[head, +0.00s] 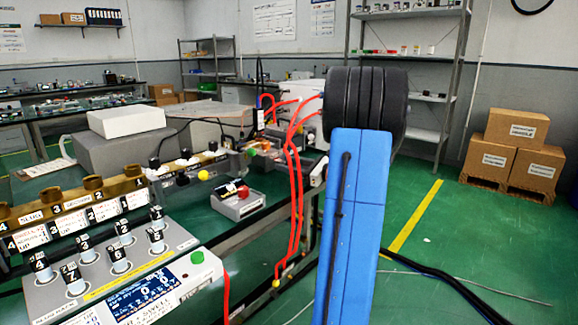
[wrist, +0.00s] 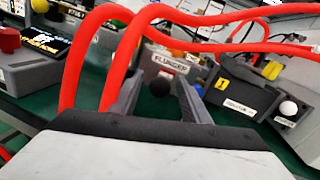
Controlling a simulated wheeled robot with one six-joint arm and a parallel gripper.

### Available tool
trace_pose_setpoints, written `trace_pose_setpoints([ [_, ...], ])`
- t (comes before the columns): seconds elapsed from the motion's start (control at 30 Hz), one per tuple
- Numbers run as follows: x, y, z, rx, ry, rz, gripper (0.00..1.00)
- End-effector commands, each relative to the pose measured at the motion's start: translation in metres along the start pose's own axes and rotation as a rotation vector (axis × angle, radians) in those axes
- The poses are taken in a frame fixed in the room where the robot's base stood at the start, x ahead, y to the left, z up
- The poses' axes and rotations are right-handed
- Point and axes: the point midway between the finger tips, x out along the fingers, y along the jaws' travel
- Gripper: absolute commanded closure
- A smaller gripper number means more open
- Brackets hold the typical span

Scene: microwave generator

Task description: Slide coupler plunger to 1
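In the wrist view, a white label reading PLUNGER (wrist: 170,62) sits on a grey block. In the head view my blue arm hides the gripper, and I cannot pick out the plunger.
Thick red cables (wrist: 120,50) loop across the wrist view close to my gripper; they also hang over the bench edge in the head view (head: 295,190). A white-ball knob (wrist: 288,108) and a blue ball (wrist: 199,88) are at right. A control panel (head: 120,280) stands front left.

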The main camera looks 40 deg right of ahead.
Motion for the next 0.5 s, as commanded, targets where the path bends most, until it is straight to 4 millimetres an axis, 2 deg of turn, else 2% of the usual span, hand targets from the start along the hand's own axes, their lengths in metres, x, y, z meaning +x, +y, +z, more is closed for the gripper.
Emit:
trace_pose_setpoints([
  [0.27, -0.004, 0.0, 0.0, 0.0, 0.0, -0.001, 0.57],
  [0.5, -0.035, -0.001, 0.0, 0.0, 0.001, -0.004, 0.57],
])
